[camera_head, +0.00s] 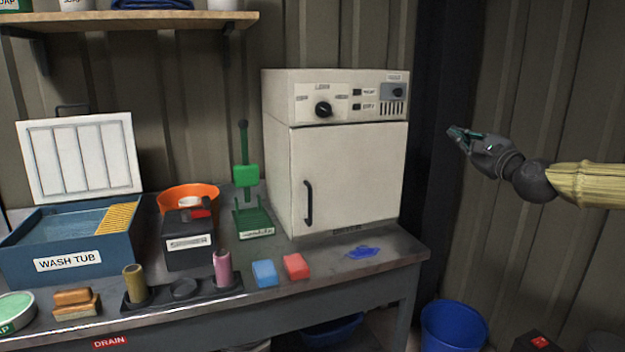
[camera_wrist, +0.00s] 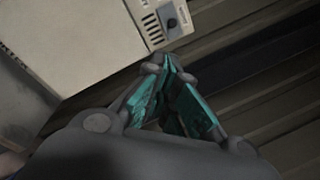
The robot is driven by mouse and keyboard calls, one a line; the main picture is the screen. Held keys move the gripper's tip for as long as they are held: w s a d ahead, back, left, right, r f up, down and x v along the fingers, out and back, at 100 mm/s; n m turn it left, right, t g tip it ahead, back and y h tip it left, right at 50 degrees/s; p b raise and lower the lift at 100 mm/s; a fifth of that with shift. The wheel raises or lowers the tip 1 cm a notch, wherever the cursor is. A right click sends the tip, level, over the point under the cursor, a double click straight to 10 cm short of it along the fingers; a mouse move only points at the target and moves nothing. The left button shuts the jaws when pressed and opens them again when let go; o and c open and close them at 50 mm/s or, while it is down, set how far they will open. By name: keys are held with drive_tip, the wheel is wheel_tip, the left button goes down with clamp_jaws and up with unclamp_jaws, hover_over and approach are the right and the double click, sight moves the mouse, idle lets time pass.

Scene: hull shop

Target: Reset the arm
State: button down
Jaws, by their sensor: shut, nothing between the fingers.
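My gripper (camera_head: 460,135) is held up in the air to the right of the white dryer-like cabinet (camera_head: 350,175), at about the height of its upper part. Its teal-padded fingers point left toward the cabinet and are apart from it. In the wrist view the fingertips of my gripper (camera_wrist: 172,68) come together with nothing between them. The cabinet's control panel corner (camera_wrist: 165,22) shows beyond them. My arm reaches in from the right edge of the head view.
The bench holds a blue wash tub (camera_head: 68,262), an orange bowl (camera_head: 188,191), a green press (camera_head: 246,176), a blue sponge (camera_head: 264,273) and a red sponge (camera_head: 296,266). A blue bucket (camera_head: 453,325) stands at lower right. Space around my gripper is clear before the corrugated wall (camera_head: 560,90).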

drive_tip(key=a+f+n+g, duration=0.2)
drive_tip(key=a+f, duration=0.3)
drive_tip(key=f, duration=0.6)
drive_tip(key=a+f+n+g, duration=0.2)
drive_tip(key=a+f, duration=0.3)
drive_tip(key=f, duration=0.5)
drive_tip(key=s+a+f+n+g, duration=0.2)
drive_tip(key=s+f, duration=0.2)
drive_tip(key=f, duration=0.5)
drive_tip(key=s+a+f+n+g, duration=0.2)
drive_tip(key=s+a+f, duration=0.1)
drive_tip(key=f, duration=0.5)
drive_tip(key=s+a+f+n+g, duration=0.15)
drive_tip(key=s+f, duration=0.25)
drive_tip(key=f, duration=0.5)
drive_tip(key=s+a+f+n+g+h, duration=0.25)
drive_tip(key=s+f+n+g, duration=0.35)
drive_tip(key=s+f, duration=1.4)
drive_tip(key=s+d+f+n+g+h, duration=0.1)
drive_tip(key=s+f+n, duration=0.1)
drive_tip(key=s, duration=0.5)
drive_tip(key=s+d+f+n+g+h, duration=0.1)
drive_tip(key=s+d+f+n, duration=0.1)
drive_tip(key=s, duration=0.6)
drive_tip(key=s+d+f+n+g+h, duration=0.1)
drive_tip(key=s+d+f+n, duration=0.1)
drive_tip(key=s, duration=0.6)
drive_tip(key=shift+s+d+f+n, duration=0.25)
drive_tip(key=shift+n, duration=0.3)
